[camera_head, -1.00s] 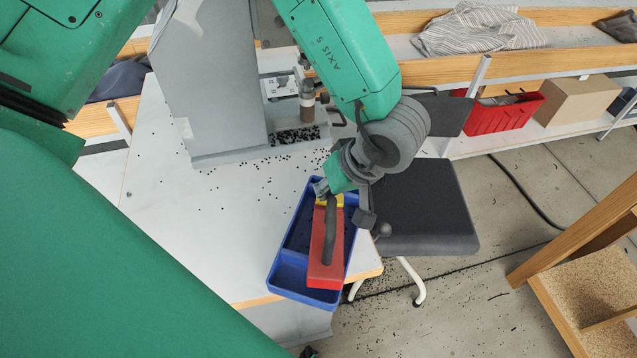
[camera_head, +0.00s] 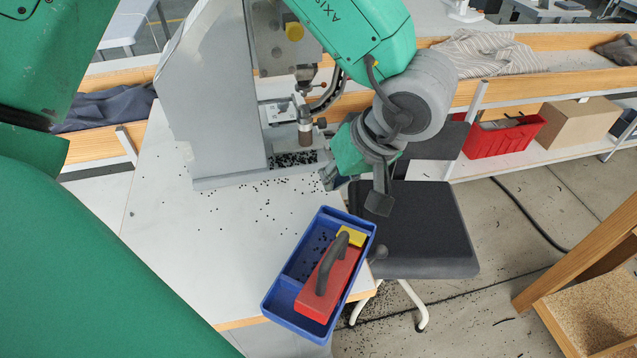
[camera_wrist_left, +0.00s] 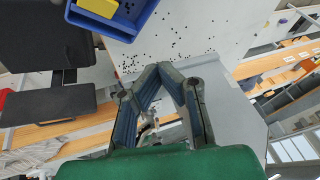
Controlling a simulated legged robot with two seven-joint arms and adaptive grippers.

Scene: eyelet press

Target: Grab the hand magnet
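The hand magnet (camera_head: 333,285) is a red block with a dark arched handle. It lies in a blue tray (camera_head: 285,280) at the table's front right corner, with a yellow piece (camera_head: 351,237) at its far end. My left gripper (camera_head: 328,180) is above and behind the tray, apart from the magnet. In the left wrist view, the left gripper's fingers (camera_wrist_left: 160,68) meet at the tips with nothing between them. That view shows part of the blue tray (camera_wrist_left: 116,27) and the yellow piece (camera_wrist_left: 98,6) at the top edge; the red block is out of frame. My right gripper is not in view.
Small black eyelets (camera_head: 265,195) are scattered on the white table (camera_head: 175,240) and in the tray. A grey press (camera_head: 215,100) stands behind. A dark chair (camera_head: 415,235) is right of the tray. A red bin (camera_head: 505,135) and cardboard box (camera_head: 578,122) sit on a shelf.

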